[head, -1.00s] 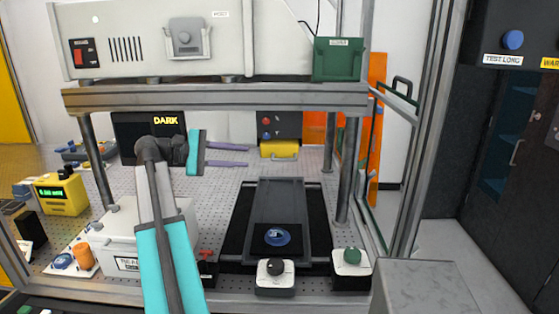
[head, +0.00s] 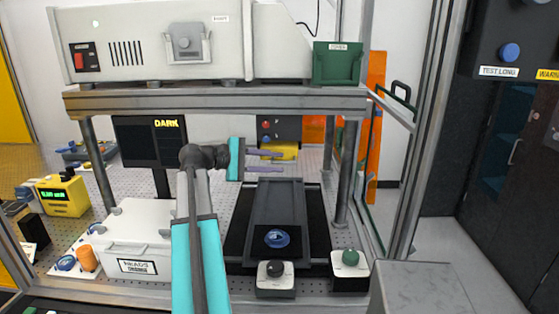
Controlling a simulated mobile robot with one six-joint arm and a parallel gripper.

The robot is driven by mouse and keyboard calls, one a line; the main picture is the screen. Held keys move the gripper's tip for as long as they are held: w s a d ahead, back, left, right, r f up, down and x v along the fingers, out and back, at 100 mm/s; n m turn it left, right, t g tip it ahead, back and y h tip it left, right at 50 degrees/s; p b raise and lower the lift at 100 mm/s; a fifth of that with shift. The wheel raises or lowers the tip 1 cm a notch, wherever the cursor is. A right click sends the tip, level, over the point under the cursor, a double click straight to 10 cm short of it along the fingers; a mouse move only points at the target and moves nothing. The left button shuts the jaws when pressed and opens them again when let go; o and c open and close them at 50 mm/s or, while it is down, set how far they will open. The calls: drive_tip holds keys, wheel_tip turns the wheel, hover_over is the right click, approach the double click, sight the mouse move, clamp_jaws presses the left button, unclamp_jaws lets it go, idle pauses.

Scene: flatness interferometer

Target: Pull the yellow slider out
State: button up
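The yellow slider (head: 284,151) is a small yellow block at the back of the perforated table, below a dark box with a red and a blue knob. My gripper (head: 264,160) is in front of it, its two purple fingers spread apart and pointing right. The upper finger overlaps the slider's lower left part in the head view. I cannot tell whether they touch. The slider's handle is partly hidden or too small to make out. Nothing shows between the fingers.
A dark stage (head: 276,210) with a blue disc (head: 276,239) lies in front of the slider. Two knob boxes, black (head: 275,281) and green (head: 349,272), stand at the front. A shelf beam (head: 215,101) crosses above my arm. A post (head: 346,172) stands at right.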

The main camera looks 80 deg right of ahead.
drive_tip(key=shift+x, duration=1.2)
clamp_jaws()
